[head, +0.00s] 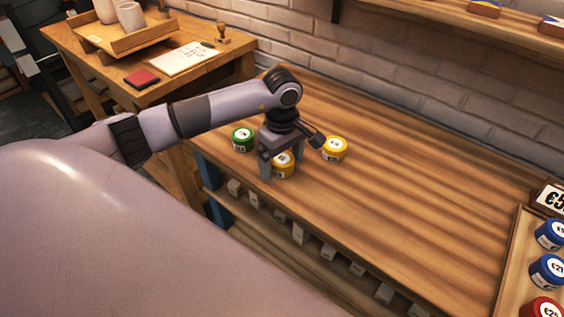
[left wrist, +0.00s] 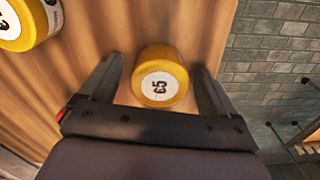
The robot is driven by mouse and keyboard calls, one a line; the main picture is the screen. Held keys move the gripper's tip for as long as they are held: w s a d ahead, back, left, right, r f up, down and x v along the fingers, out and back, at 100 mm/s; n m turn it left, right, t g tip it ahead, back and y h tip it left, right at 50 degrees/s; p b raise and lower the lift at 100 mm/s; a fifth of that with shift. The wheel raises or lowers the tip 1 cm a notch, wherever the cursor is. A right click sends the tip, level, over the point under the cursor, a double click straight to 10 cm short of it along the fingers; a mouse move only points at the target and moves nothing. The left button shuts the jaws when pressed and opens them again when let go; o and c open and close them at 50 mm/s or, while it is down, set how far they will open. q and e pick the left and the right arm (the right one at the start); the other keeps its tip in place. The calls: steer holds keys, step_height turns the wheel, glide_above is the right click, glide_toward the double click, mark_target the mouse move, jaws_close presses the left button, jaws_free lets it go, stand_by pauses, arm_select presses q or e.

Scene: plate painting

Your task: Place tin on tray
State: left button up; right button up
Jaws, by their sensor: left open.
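A yellow tin (head: 284,166) with a white label stands near the front edge of the wooden counter. My left gripper (head: 291,160) is open above it, with a finger on either side. In the left wrist view the tin (left wrist: 159,77) sits between the spread fingers (left wrist: 157,66), with gaps beside it. A second yellow tin (head: 335,149) stands to the right, and a green tin (head: 243,139) to the left. A light wooden tray (head: 508,268) at the right edge holds blue and red tins. My right gripper is out of view.
The counter (head: 420,200) is clear between the yellow tins and the right tray. A brick wall runs behind it. A price sign (head: 550,197) stands by that tray. A side table at the left bears another wooden tray (head: 125,42) with cups, a paper and a red pad.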

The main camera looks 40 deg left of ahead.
arm_select(q)
steer(key=shift+r, duration=0.1)
steer(key=c, duration=1.3)
